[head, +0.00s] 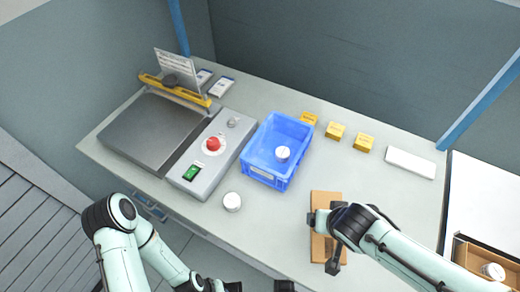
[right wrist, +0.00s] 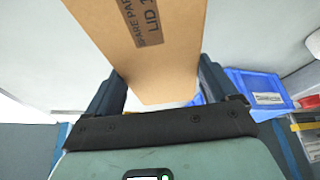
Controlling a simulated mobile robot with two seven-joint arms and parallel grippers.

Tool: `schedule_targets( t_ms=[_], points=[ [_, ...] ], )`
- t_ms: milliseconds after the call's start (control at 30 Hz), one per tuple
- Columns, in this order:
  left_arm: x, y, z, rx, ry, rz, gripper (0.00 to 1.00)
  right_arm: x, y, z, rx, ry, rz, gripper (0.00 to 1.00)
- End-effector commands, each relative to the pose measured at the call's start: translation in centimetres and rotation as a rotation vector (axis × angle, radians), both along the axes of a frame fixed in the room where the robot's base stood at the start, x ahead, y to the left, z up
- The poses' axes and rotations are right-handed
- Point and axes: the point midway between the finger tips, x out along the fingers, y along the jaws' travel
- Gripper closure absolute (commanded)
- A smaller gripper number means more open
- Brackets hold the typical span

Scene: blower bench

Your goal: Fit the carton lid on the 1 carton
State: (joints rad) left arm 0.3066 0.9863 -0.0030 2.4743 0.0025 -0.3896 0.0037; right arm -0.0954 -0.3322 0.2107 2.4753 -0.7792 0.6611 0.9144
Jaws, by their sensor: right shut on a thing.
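The carton lid (head: 327,198) is a flat brown cardboard piece at the front right of the bench. My right gripper (head: 324,224) is shut on it and partly covers it in the head view. In the right wrist view the lid (right wrist: 168,75) stands between the two fingers, with a dark label reading "LID" and more cut-off text. An open brown carton (head: 459,251) shows at the lower right corner, cut off by the frame, with a white round part (head: 492,271) inside. My left gripper (head: 258,287) is at the bottom edge, mostly cut off, so its opening is unclear.
A blue crate (head: 266,134) holds a white round part. Another white round part (head: 232,202) lies in front of it. A grey control box (head: 211,155) and a dark plate (head: 150,130) stand left. Several small yellow boxes (head: 335,131) and a white block (head: 410,162) line the back.

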Motion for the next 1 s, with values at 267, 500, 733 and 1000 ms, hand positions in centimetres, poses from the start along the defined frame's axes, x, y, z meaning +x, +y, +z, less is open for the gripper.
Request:
schedule_targets(
  t_ms=[267,500,733,1000],
  points=[
    [0.0,0.0,0.1,0.0,0.001,0.0,0.68,1.0,-0.2,0.0,0.0,0.001,-0.003,0.43],
    [0.1,0.0,1.2,-0.001,0.004,-0.001,0.68,7.2,-1.1,0.1,0.001,0.002,-0.003,0.43],
    [0.6,0.0,3.0,0.0,-0.003,-0.001,0.68,13.3,-2.1,0.2,-0.001,0.0,-0.004,0.43],
    [1.1,0.0,4.3,-0.001,-0.008,-0.001,0.68,17.4,-2.8,0.1,-0.001,0.0,-0.004,0.43]
  ],
)
